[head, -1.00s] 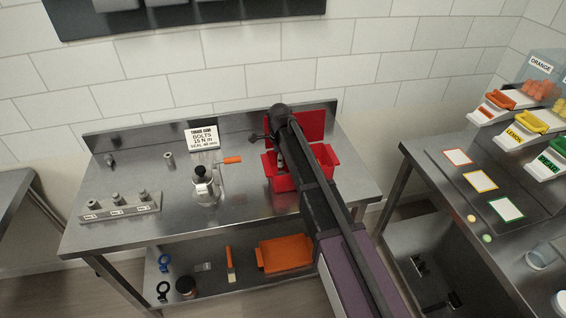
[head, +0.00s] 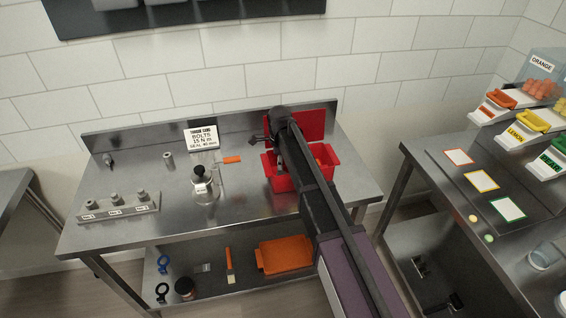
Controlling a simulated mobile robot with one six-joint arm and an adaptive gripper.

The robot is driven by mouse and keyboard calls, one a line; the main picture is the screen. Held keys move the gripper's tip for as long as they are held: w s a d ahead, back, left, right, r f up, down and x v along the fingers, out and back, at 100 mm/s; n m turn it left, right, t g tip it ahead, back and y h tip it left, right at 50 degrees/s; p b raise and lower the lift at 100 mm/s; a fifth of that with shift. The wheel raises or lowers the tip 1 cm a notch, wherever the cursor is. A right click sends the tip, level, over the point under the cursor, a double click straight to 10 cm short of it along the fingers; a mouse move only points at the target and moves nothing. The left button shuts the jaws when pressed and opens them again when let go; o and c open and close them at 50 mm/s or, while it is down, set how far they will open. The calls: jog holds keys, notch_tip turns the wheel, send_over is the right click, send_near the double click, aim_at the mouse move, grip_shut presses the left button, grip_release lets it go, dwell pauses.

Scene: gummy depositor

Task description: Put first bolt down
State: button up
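My gripper (head: 262,139) is at the far end of my dark arm, above the left part of the red open bin (head: 290,183) on the steel bench. A small grey piece shows just below the gripper at the bin, too small to identify. No bolt can be clearly picked out. A white card about bolts (head: 201,138) stands at the back of the bench.
The lower shelf holds an orange tray (head: 285,255).

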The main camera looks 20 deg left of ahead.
jog(key=shift+r, duration=0.25)
dwell(0.3)
notch_tip(320, 180, up, 13)
jog(key=p, duration=1.3)
jog(key=shift+f, duration=0.15)
dwell(0.8)
jog(key=s+d+n, duration=0.2)
jog(key=d+n, duration=0.1)
jog(key=d, duration=0.8)
jog(key=s+d+n, duration=0.2)
jog(key=d+n, duration=0.1)
jog(key=d, duration=0.8)
jog(key=s+d+n, duration=0.3)
jog(key=s+d, duration=0.1)
jog(key=d, duration=0.3)
jog(key=s+d+n, duration=0.2)
jog(key=s+d, duration=0.2)
jog(key=d, duration=0.3)
jog(key=s+d+n, duration=0.3)
jog(key=s+d, duration=0.1)
jog(key=d, duration=0.2)
jog(key=shift+s+d+n, duration=0.3)
jog(key=shift+s+d, duration=0.05)
jog(key=shift+d, duration=0.05)
